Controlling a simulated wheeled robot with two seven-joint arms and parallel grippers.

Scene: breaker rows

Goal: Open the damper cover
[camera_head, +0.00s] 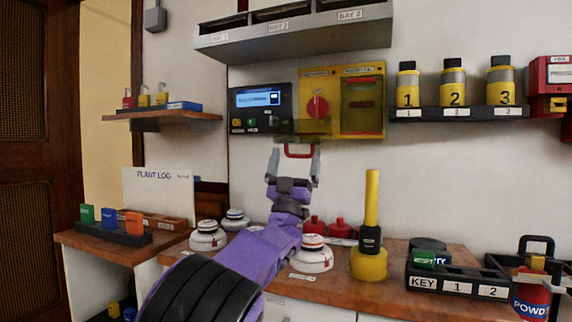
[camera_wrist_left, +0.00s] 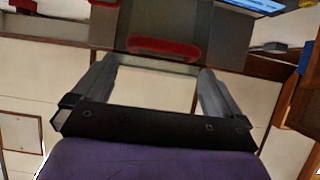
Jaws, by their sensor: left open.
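A yellow panel (camera_head: 334,72) on the wall has two bays with small labels that I cannot read clearly. Its right bay has a closed, see-through yellow cover (camera_head: 362,122) with a red bar. Its left bay shows a bare red knob (camera_head: 317,107). Below that bay a see-through cover (camera_head: 292,128) sticks outward, apparently swung down, with a red handle (camera_head: 300,145) at its edge. My left gripper (camera_head: 300,155) is open just below this handle, fingers apart. In the left wrist view the red handle (camera_wrist_left: 163,48) lies just beyond the open fingers of the gripper (camera_wrist_left: 157,68).
A control box with a blue screen (camera_head: 258,97) is left of the panel. A shelf with numbered yellow canisters (camera_head: 453,88) is at right. Below, a bench (camera_head: 325,285) holds white domes, a yellow post (camera_head: 371,200) and a key tray (camera_head: 456,283). A bay unit (camera_head: 290,35) hangs above.

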